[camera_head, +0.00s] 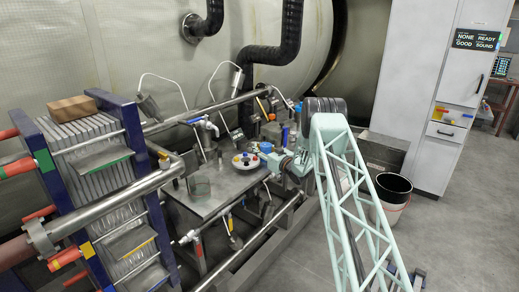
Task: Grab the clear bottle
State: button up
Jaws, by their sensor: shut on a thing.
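My gripper (272,175) is small in the view, at the end of my pale green arm, low over the right part of the metal table (222,192). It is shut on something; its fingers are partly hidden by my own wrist. The clear bottle cannot be made out apart from the gripper at this size.
Pipes and valves surround the table, with a plate stack (95,150) on the left. A black-lined bin (393,187) and white cabinet (425,95) stand right. The floor at lower right is largely free.

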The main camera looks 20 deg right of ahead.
aim_at(266, 148)
jog(key=shift+r+p, duration=0.5)
jog(key=shift+r, duration=1.15)
jog(key=shift+c, duration=0.2)
jog(key=shift+s+r, duration=0.15)
jog(key=s+p, duration=0.1)
jog(key=s, duration=0.4)
jog(key=s+a+r, duration=0.1)
jog(key=s, duration=0.4)
jog(key=s+a+p, duration=0.1)
jog(key=s, duration=0.4)
jog(key=shift+s+r+p, duration=0.2)
jog(key=shift+s+p, duration=0.05)
jog(key=shift+p, duration=0.1)
jog(key=shift+c, duration=0.4)
